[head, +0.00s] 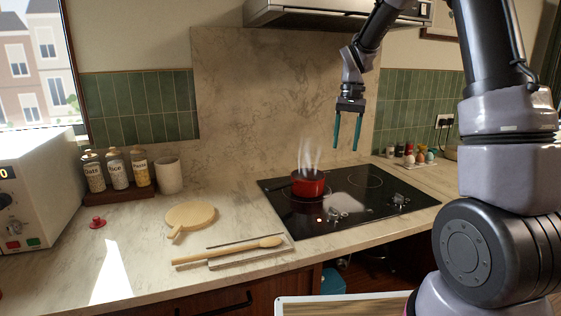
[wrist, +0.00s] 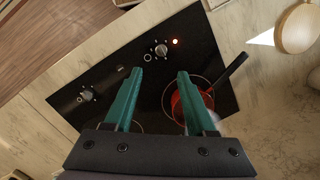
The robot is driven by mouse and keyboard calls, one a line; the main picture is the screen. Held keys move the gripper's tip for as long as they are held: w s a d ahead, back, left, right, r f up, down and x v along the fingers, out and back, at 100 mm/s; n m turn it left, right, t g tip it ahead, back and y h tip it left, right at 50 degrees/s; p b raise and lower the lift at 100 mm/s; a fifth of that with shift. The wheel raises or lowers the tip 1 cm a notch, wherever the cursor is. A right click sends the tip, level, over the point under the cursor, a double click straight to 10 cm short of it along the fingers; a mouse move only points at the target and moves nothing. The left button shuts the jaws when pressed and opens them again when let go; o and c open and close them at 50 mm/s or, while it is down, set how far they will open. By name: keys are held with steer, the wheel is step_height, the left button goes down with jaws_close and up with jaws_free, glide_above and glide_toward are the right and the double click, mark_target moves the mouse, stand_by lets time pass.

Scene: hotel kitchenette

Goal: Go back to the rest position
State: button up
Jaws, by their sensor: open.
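My gripper (head: 346,130) is open and empty, with its two teal fingers pointing down high above the black cooktop. In the wrist view my gripper (wrist: 155,80) shows both fingers apart with nothing between them. A red pot (head: 308,186) stands upright on the left part of the cooktop and steams. In the wrist view the red pot (wrist: 190,104) is partly hidden behind the right finger, with its dark handle pointing to the upper right. The cooktop (head: 366,207) has a lit red light near its front knobs.
A range hood (head: 330,14) hangs above. A round wooden board (head: 190,215), a wooden spoon (head: 230,250) and a small red item (head: 97,222) lie on the counter. Jars (head: 116,170) stand at the back left beside a white appliance (head: 35,190). Eggs (head: 420,157) sit at the right.

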steer(key=s+d+r+t, duration=0.2)
steer(key=s+r+t, duration=0.2)
steer(key=s+r, duration=0.3)
steer(key=s+d+r+t, duration=0.1)
steer(key=s+r+t, duration=0.3)
steer(key=s, duration=1.2)
step_height(320, 180, up, 3)
steer(key=shift+d+r+m+t+y, duration=0.15)
steer(key=shift+d+m+t+y, duration=0.25)
